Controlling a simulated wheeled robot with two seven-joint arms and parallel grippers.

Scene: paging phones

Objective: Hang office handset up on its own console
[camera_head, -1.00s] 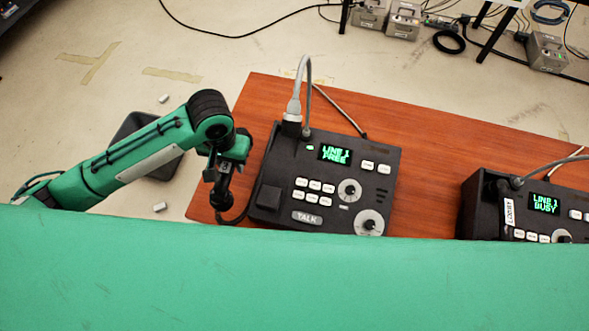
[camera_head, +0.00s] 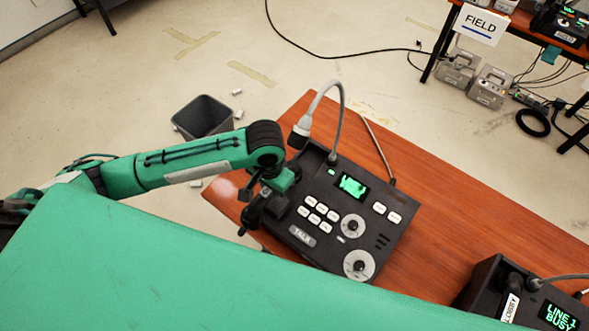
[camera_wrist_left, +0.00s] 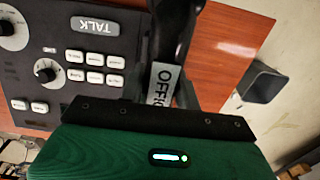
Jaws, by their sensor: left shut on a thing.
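The black office handset (camera_wrist_left: 170,30), with a white label reading "OFFIC", is in my left gripper (camera_head: 270,196). The gripper is shut on it. In the head view the dark handset (camera_head: 252,214) is at the left side of the black console (camera_head: 335,250), partly hidden by the gripper. I cannot tell whether it touches the cradle. The console has a lit green screen, white buttons, a TALK key and two dials. Its keys also show at the left of the left wrist view (camera_wrist_left: 95,60). My right gripper is not in view.
A gooseneck microphone (camera_head: 335,100) rises from the console's back left. A second console (camera_head: 488,280), its screen reading "LINE 1 BUSY", stands at lower right on the wooden table (camera_head: 440,190). A grey bin (camera_head: 203,116) is on the floor beyond the left end.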

